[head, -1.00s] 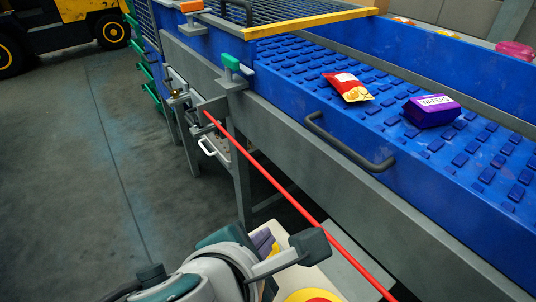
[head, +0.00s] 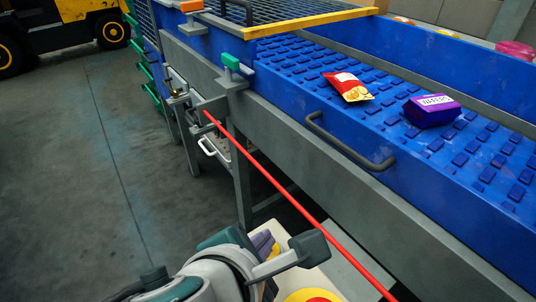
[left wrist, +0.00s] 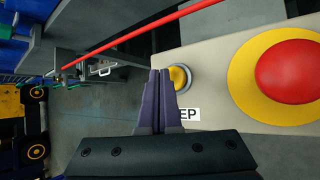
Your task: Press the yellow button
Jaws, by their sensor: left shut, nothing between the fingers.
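My left gripper (left wrist: 159,73) is shut and empty. Its purple fingertips are just left of the button in that view and cover part of its left edge; I cannot tell whether they touch it. My right gripper is not in view.
A large red button on a yellow base (left wrist: 298,72) is right of the yellow one. A red bar (head: 270,179) runs above the panel, along the blue conveyor (head: 430,150). Left floor is open.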

